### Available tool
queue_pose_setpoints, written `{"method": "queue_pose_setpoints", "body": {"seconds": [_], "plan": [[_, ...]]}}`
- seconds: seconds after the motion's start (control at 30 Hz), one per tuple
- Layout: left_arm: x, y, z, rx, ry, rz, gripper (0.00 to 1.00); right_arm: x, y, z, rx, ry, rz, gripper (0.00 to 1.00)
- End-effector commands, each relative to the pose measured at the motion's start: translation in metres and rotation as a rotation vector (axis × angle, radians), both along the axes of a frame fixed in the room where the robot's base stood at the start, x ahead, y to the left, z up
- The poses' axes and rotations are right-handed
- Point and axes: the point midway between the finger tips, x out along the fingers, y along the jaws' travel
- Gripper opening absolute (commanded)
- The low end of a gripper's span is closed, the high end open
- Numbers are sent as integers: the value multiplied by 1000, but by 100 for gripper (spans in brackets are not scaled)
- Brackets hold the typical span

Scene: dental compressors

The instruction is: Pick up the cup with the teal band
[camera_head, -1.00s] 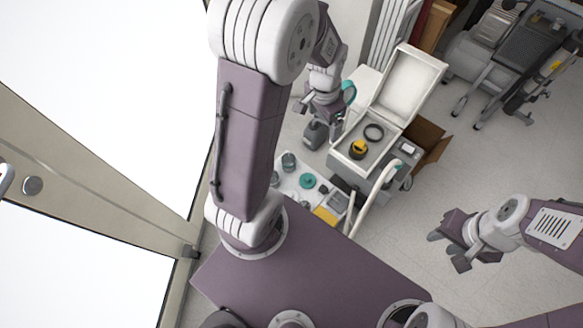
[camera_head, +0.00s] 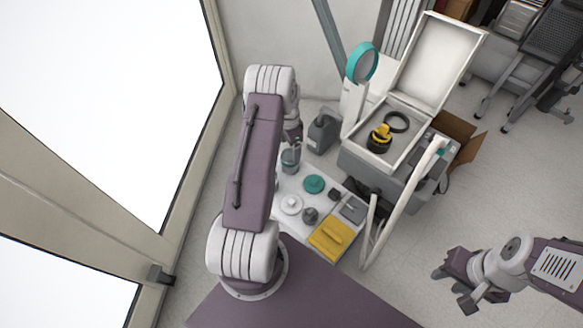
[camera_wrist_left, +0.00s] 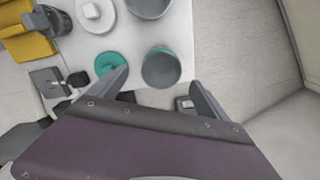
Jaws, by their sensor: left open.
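The grey cup with the teal band (camera_wrist_left: 161,70) stands on a white surface in the left wrist view, a strip of teal showing at its rim. In the head view the cup (camera_head: 290,160) is just below my left gripper (camera_head: 293,137) and partly beside my arm. In the left wrist view, the fingers of my left gripper (camera_wrist_left: 158,78) are apart, one on each side of the cup, with no visible grip on it. My right gripper (camera_head: 453,287) is open and empty above the floor at the right.
A teal disc (camera_head: 314,184), a white round piece (camera_head: 291,204), a small grey item (camera_head: 310,215) and a yellow object (camera_head: 331,237) share the white surface (camera_head: 275,216). A grey jug (camera_head: 323,132) and an open-lidded compressor box (camera_head: 352,146) stand behind. A second grey cup (camera_wrist_left: 150,6) is nearby.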

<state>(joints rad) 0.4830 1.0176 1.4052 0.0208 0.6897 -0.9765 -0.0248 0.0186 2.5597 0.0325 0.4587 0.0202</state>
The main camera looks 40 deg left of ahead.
Motion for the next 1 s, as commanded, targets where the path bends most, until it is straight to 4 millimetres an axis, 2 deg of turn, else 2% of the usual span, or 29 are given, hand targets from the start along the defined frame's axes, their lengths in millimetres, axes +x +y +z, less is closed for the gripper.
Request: {"method": "queue_pose_setpoints", "body": {"seconds": [0.03,0.13,0.37,0.53,0.63,0.87,1.0], "plan": [[-1,0,-12,0,1,0,88,0,0,-10,0,0,0,36],[-1,0,-31,-1,2,0,88,-1,0,-24,0,0,0,36],[0,0,-41,-1,0,0,88,-1,0,-30,0,1,0,36],[2,3,-72,0,0,0,88,-2,0,-60,0,1,0,36],[2,3,-87,0,1,0,88,-3,0,-70,0,1,0,36],[2,3,-86,-1,0,0,88,-2,0,-67,0,1,0,36],[2,3,-86,-1,0,0,49,-2,0,-67,0,1,0,36]]}}
